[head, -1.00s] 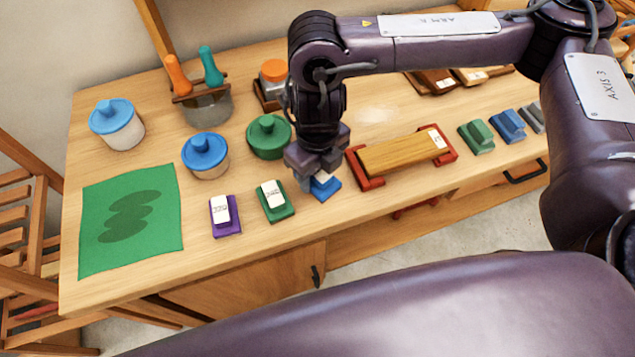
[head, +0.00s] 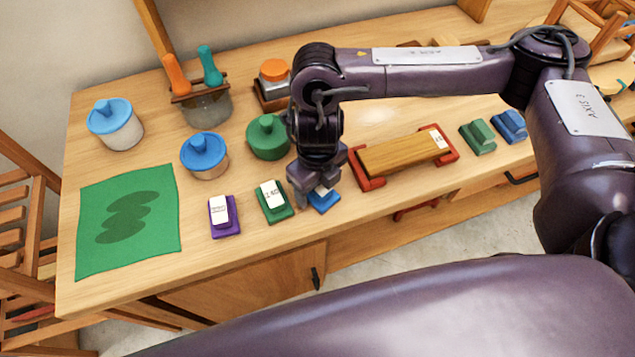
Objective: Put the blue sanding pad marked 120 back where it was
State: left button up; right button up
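The blue sanding pad (head: 324,202) with a white label is at the front of the bench, right of a green pad; its number cannot be read. My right gripper (head: 316,188) points down over it from above, with its fingers at the pad's upper block, and looks shut on it. The fingers hide part of the pad. The pad is at or very near the bench top, and a small gap cannot be ruled out. My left gripper is not in view.
Left of it stand a green pad (head: 274,203) and a purple pad (head: 224,218). A red-ended wooden block (head: 405,156) lies close on the right. A green-lidded jar (head: 267,137) stands behind. Other green and blue blocks (head: 510,126) lie further right.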

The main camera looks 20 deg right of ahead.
jog(key=shift+o, duration=0.2)
jog(key=shift+r, duration=0.15)
notch_tip(320, 180, up, 12)
jog(key=shift+p, duration=0.4)
dwell(0.6)
